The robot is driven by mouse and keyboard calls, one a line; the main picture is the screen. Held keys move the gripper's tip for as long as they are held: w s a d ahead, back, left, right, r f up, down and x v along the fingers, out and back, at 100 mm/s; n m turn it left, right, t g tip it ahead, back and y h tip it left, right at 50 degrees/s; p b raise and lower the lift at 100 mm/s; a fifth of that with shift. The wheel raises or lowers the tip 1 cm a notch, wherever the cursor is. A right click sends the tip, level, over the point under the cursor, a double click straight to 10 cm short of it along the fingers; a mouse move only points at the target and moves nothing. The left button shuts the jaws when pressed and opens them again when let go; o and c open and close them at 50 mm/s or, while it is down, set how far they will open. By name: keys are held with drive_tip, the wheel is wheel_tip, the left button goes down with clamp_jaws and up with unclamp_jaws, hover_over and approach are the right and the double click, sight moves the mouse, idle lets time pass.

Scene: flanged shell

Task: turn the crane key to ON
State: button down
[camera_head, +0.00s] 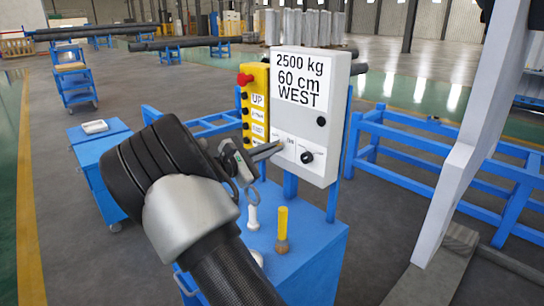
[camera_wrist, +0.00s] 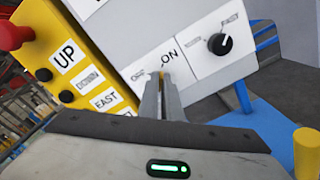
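The control box (camera_head: 308,115) is light grey with a "2500 kg 60 cm WEST" label. Low on its face is the crane key switch, between an OFF label (camera_wrist: 137,74) and an ON label (camera_wrist: 169,56). My gripper (camera_wrist: 163,80) has its two narrow fingers close together, with their tips at the switch. In the head view my gripper (camera_head: 279,147) reaches the box from the left. The fingers appear closed around the crane key and hide nearly all of it, so its angle cannot be read.
Right of the switch is a black knob (camera_wrist: 220,43). A yellow button panel (camera_head: 256,105) with a red stop button (camera_head: 244,79) stands at left. Below, a blue cart top (camera_head: 300,245) holds a yellow-handled tool (camera_head: 282,228). A blue frame (camera_head: 440,165) and grey post (camera_head: 470,135) are at right.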

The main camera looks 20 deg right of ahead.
drive_tip(key=shift+m+b, duration=0.3)
drive_tip(key=shift+m, duration=0.2)
drive_tip(key=c, duration=2)
unclamp_jaws()
drive_tip(key=shift+a, duration=0.1)
drive_tip(key=p+v, duration=0.1)
drive_tip(key=v, duration=1.6)
drive_tip(key=shift+s+a+f, duration=0.1)
drive_tip(key=shift+a, duration=0.05)
